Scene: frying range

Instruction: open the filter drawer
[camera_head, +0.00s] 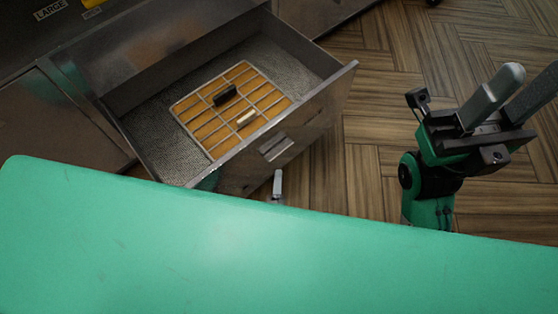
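The filter drawer (318,112) is pulled out from under the metal counter, and its inside shows. A flat orange filter with a pale wire grid (213,137) lies on the drawer floor. The drawer's handle (276,147) is on its front face. The rest of that gripper is hidden behind my green body.
My green body covers the bottom of the view. A cabinet front (65,125) stands left of the drawer. A dark block (225,95) and a pale block (246,118) show on the filter.

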